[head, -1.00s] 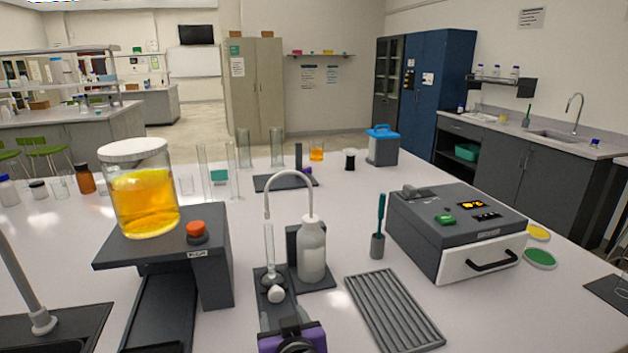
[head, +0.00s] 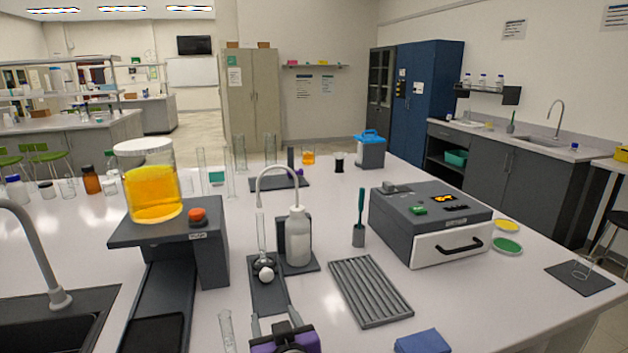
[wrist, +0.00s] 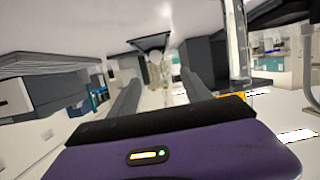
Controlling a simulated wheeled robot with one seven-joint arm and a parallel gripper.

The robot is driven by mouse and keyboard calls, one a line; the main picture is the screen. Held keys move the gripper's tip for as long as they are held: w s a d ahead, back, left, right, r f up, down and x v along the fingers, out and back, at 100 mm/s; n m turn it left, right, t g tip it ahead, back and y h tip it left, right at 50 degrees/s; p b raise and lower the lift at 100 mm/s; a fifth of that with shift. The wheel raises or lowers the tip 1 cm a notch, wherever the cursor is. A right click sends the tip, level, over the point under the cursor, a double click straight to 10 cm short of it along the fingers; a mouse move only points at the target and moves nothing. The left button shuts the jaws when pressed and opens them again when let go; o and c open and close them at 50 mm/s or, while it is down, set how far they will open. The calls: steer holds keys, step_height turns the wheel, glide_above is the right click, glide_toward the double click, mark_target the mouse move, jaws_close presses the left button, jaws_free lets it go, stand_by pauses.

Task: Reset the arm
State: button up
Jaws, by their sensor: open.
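My gripper (head: 275,322) is at the bottom middle of the head view, with a purple body and two grey fingers. It is open, and I see nothing held between the fingers. In the wrist view the two dark fingers of my gripper (wrist: 160,78) stand apart, beyond the purple housing with its small lit display. In the head view the gripper is in front of a dark stand (head: 268,296) carrying a clear tube and a white ball-like part. A white bottle (head: 298,240) with a curved spout stands just behind.
Close by are a raised dark platform (head: 136,236) with a jar of yellow liquid (head: 154,192), a ribbed grey tray (head: 369,290), a drawer instrument (head: 430,222), a glass tube (head: 227,330) and a blue folded item (head: 423,342). A sink (head: 62,325) lies left. Bench at right is mostly clear.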

steer(key=s+d+r+t+y, duration=0.1)
steer(key=s+r+t+y, duration=0.1)
steer(key=s+r, duration=0.2)
steer(key=s+d+f+m+h, duration=0.1)
steer(key=s+d+f+h, duration=0.1)
steer(key=s+d, duration=0.7)
steer(key=s+d+f+m+h, duration=0.1)
steer(key=s+d, duration=0.7)
steer(key=s, duration=1.1)
steer(key=s+d+f+m+g+h, duration=0.1)
steer(key=s+d+f+h, duration=0.2)
steer(key=s+d, duration=0.6)
steer(key=s+f, duration=0.2)
steer(key=s, duration=0.4)
steer(key=shift+d+f+m+h, duration=0.2)
steer(key=shift+d+m+h, duration=0.1)
steer(key=shift+d+m, duration=0.1)
